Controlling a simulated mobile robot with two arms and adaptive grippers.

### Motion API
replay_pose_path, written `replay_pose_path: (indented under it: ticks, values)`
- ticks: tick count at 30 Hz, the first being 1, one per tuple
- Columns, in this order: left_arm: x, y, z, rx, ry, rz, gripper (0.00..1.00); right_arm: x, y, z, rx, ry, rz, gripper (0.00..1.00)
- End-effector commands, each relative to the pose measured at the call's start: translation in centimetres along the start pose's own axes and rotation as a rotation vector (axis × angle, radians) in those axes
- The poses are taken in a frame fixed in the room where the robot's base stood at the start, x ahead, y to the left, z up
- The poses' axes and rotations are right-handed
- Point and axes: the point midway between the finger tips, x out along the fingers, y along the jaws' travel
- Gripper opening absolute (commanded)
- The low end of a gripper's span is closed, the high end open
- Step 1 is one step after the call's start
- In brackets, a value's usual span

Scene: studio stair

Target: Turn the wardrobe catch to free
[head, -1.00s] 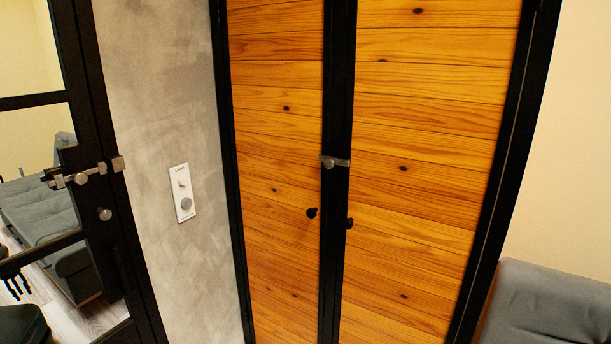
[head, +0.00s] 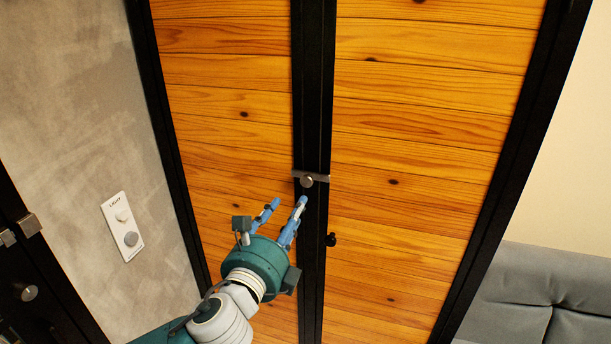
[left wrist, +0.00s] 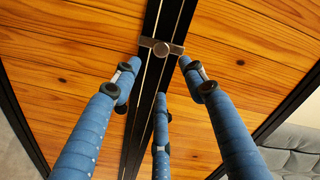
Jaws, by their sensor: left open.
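The wardrobe (head: 400,160) has two wooden doors with black frames, both shut. Its catch (head: 308,180) is a small metal bar with a round knob, lying across the seam between the doors. The catch also shows in the left wrist view (left wrist: 161,47), above and between my fingers. My left gripper (head: 287,206) is open and empty, just below and left of the catch, with its blue fingers pointing up toward it. In the left wrist view my left gripper (left wrist: 160,85) has its fingers spread around the seam, apart from the knob. My right gripper is not in view.
A black door knob (head: 331,240) sits on the right door below the catch. A light switch plate (head: 122,226) is on the grey wall at left. A black-framed door with a metal latch (head: 30,224) stands at far left. A grey sofa (head: 520,290) is at lower right.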

Motion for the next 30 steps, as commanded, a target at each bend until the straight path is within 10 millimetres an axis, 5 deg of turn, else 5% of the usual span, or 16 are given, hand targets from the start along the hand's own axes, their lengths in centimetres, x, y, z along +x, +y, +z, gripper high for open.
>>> replay_pose_path:
  ticks: [5, 18, 30]
  values:
    - [1.1, -1.0, 0.6, 0.025, -0.007, -0.013, 0.43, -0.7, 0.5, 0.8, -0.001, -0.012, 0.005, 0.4]
    - [8.7, -1.1, 0.5, 0.021, -0.006, -0.013, 0.43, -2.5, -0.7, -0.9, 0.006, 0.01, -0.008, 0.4]
    - [10.4, -0.9, 0.4, 0.02, -0.005, -0.013, 0.43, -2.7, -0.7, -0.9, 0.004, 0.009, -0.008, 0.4]
